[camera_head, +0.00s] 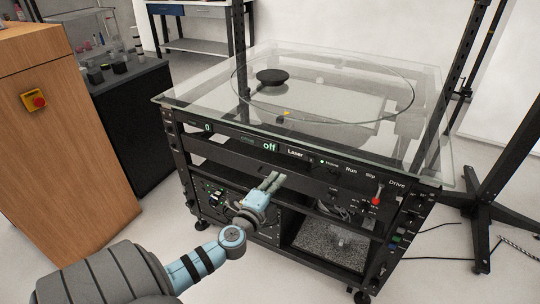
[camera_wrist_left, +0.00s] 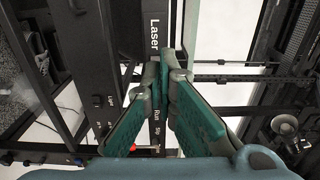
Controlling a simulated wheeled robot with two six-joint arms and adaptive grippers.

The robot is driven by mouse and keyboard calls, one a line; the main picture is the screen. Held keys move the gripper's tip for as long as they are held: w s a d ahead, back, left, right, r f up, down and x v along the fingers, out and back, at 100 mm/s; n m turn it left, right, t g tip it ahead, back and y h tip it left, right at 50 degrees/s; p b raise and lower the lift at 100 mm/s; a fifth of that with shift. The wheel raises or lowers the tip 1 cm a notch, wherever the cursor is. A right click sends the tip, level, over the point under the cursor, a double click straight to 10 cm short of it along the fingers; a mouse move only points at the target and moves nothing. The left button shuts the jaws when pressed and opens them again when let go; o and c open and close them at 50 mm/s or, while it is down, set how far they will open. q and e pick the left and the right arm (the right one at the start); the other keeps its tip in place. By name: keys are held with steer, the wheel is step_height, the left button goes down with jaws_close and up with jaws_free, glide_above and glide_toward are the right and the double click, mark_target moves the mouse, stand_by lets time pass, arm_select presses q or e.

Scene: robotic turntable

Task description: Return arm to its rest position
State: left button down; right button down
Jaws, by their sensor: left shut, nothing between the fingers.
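My left arm comes in from the lower left of the head view, reaching toward the front of the turntable rack (camera_head: 280,212). My left gripper (camera_head: 277,180) is shut and empty. Its fingertips are in front of the control panel (camera_head: 330,167), below the "off" display and the Laser label. I cannot tell whether they touch it. In the left wrist view, the closed fingers of my left gripper (camera_wrist_left: 162,62) point at the panel strip (camera_wrist_left: 156,20) between the Laser and Run labels. My right gripper is not in view.
A glass top (camera_head: 190,92) covers the rack and overhangs its front. A red-tipped lever (camera_head: 376,200) sticks out at the right of the panel. A wooden cabinet (camera_head: 75,135) with a red button stands at left.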

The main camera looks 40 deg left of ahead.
arm_select(q)
steer(key=shift+s+r, duration=0.1)
steer(key=shift+s, duration=0.85)
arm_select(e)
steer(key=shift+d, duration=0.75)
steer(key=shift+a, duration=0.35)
